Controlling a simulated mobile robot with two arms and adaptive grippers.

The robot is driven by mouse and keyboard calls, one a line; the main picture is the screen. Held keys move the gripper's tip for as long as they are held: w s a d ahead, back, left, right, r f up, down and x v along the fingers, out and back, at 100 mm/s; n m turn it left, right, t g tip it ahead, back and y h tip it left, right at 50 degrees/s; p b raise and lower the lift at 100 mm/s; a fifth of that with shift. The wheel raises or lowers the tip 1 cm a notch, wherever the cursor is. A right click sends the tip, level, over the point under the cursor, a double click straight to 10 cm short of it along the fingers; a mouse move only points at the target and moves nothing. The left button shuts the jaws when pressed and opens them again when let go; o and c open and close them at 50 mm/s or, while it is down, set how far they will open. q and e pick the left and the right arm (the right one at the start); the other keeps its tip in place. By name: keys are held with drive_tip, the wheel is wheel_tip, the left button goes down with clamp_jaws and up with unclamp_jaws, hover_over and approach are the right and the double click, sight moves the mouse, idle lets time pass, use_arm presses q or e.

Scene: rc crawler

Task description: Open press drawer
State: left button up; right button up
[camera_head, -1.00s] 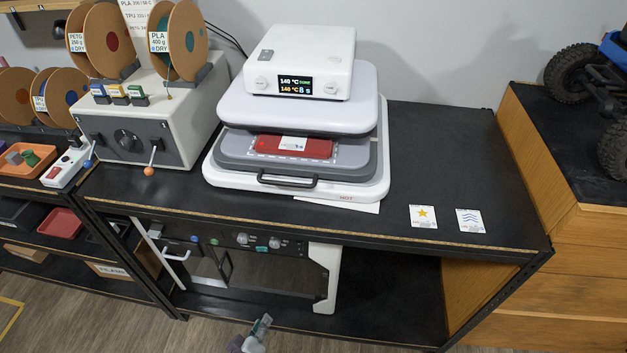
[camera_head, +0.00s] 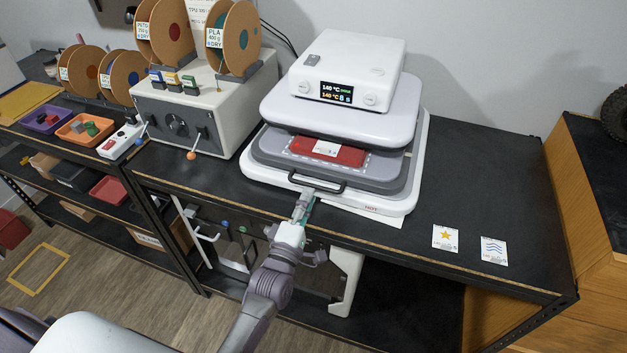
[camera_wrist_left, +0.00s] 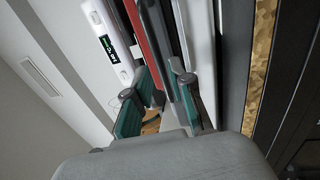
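The white heat press (camera_head: 345,65) stands on the black bench with its upper plate (camera_head: 340,110) raised above the lower drawer. The grey drawer (camera_head: 385,180) carries a red item (camera_head: 328,150) with a white label, and a black bar handle (camera_head: 317,186) crosses its front. My left gripper (camera_head: 303,207) is just in front of and below the handle, close to it; contact cannot be told. In the left wrist view its teal fingers (camera_wrist_left: 164,85) are spread apart, facing the press and the red item (camera_wrist_left: 136,28). My right gripper is not in view.
A dryer box (camera_head: 200,110) with filament spools stands left of the press. A star card (camera_head: 445,238) and a wave card (camera_head: 494,251) lie on the clear bench at right.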

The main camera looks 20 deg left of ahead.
sight(313, 184)
use_arm(q)
drive_tip(key=shift+w+r+p, duration=0.2)
drive_tip(key=shift+w, duration=0.9)
drive_tip(key=shift+w+r+p, duration=0.15)
drive_tip(key=shift+w, duration=0.95)
drive_tip(key=shift+c, duration=0.2)
clamp_jaws()
